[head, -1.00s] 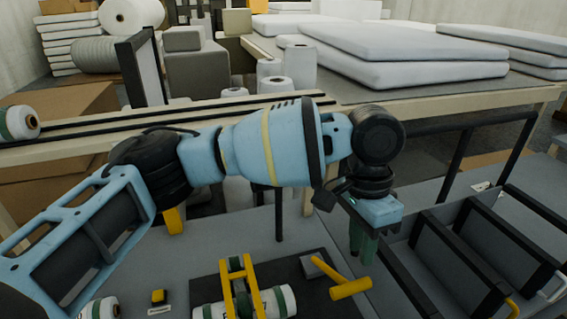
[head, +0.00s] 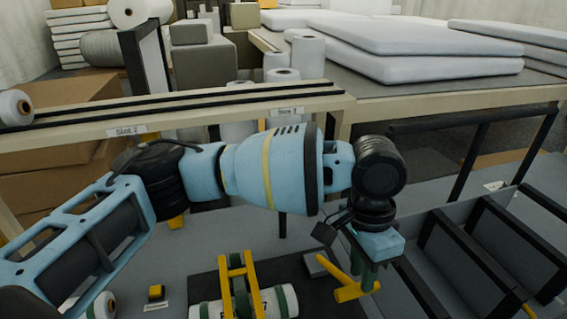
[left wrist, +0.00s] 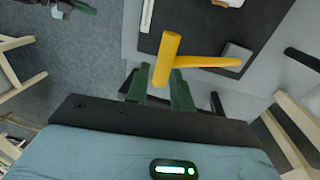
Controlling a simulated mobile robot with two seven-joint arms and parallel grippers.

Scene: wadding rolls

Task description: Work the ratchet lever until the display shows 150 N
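The yellow ratchet lever (head: 352,290) has a T-shaped end and rises from a small grey block (head: 315,265) on a dark plate. My left gripper (head: 368,272) is open, with its green fingers at the lever's crossbar. In the left wrist view the near end of the crossbar (left wrist: 167,58) lies between the fingertips of the left gripper (left wrist: 160,82), close to the right finger; contact is unclear. A white roll with green bands (head: 282,301) lies under a yellow frame (head: 238,280). No readable force display shows. My right gripper is not in view.
A dark divided rack (head: 460,245) stands just right of the lever. A small yellow block (head: 156,292) sits left of the roll. Behind my arm is a shelf edge with slot labels (head: 127,131) and a table with white pads (head: 410,55).

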